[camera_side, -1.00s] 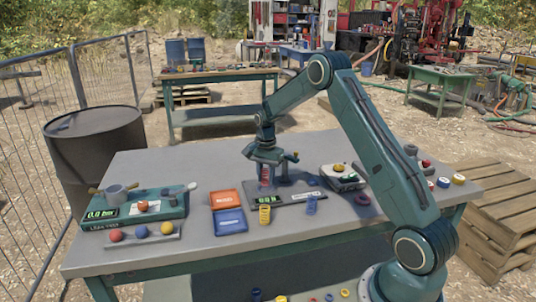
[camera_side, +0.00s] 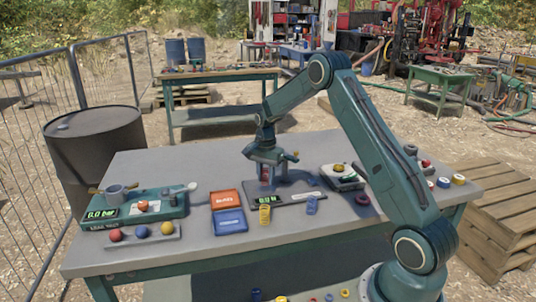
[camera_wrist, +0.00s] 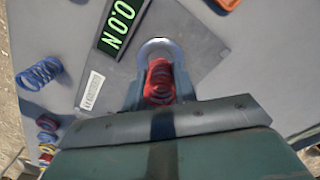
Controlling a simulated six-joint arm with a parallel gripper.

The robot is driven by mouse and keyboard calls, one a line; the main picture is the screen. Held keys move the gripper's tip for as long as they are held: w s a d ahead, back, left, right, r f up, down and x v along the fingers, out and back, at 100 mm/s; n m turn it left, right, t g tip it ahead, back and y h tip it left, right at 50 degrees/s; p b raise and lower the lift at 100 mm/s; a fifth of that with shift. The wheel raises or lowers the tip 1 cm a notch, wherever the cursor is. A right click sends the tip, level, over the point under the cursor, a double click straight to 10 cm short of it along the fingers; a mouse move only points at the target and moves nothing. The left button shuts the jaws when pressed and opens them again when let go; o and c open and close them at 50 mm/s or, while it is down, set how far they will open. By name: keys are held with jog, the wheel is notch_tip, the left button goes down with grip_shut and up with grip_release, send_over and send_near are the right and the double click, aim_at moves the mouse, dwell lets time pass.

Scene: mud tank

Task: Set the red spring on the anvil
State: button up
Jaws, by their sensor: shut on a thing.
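The red spring (camera_wrist: 159,82) is between the two fingers of my gripper (camera_wrist: 160,92) in the wrist view, and the gripper is shut on it. The anvil (camera_wrist: 158,50) is a round pale metal disc on a dark plate, seen just beyond the spring's end. The spring overlaps the disc's near part in this view. I cannot tell whether its end touches the disc. In the side view my gripper (camera_side: 267,181) points down over the plate with the red spring (camera_side: 265,174) upright, partly hidden by the fingers.
The plate's green display (camera_wrist: 122,20) reads 0.0 N. A blue spring (camera_side: 311,205) and a yellow spring (camera_side: 265,215) stand near the plate's front. Orange (camera_side: 226,199) and blue (camera_side: 230,221) trays are left of it. A grey device (camera_side: 342,176) stands to the right.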

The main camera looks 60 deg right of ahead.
jog(key=shift+f, duration=1.05)
dwell(0.6)
jog(key=o, duration=1.4)
jog(key=shift+r, duration=0.1)
jog(key=shift+r, duration=3.65)
